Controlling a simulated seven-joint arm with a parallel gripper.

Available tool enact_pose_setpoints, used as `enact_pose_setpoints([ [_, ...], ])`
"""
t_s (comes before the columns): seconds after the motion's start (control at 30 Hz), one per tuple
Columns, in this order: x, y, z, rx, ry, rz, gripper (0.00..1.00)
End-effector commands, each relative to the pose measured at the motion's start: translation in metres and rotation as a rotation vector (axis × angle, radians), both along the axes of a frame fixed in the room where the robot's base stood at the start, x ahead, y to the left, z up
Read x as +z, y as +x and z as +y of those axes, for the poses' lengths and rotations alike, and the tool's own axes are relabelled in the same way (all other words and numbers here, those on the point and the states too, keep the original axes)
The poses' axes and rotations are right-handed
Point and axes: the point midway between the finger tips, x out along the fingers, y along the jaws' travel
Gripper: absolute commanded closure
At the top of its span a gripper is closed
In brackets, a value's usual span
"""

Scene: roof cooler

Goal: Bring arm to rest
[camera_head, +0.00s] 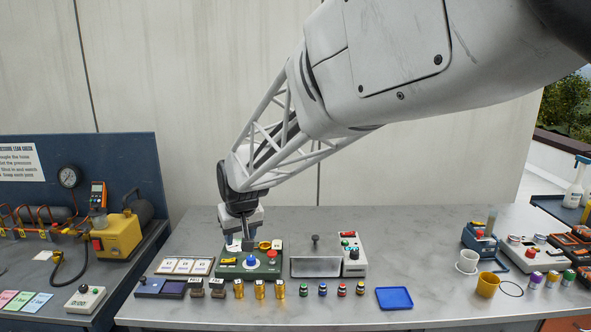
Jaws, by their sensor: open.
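My arm reaches in from the upper right. My gripper (246,240) points down at the back of the grey table (420,285), just behind a green box (248,266) with a blue knob and a red button. The jaws are open, and I see nothing held between them. The small size of the fingers leaves it unclear whether they touch the box or hang just above or behind it.
Right of the green box are a metal-fronted unit (316,266) and a control box (353,255). Several small cylinders line the front. A blue tray (394,298), yellow cup (487,285) and white cup (467,262) stand further right. A left bench holds a yellow pump (118,237).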

Motion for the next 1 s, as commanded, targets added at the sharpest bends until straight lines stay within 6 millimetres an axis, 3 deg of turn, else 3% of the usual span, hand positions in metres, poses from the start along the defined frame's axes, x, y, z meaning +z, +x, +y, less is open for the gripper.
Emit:
enact_pose_setpoints([
  [0.1, 0.013, -0.018, -0.039, -0.042, -0.002, 0.004, 0.52],
  [0.5, 0.036, -0.091, -0.15, -0.173, -0.014, 0.028, 0.52],
  [1.0, 0.04, -0.203, -0.255, -0.34, -0.024, 0.058, 0.52],
])
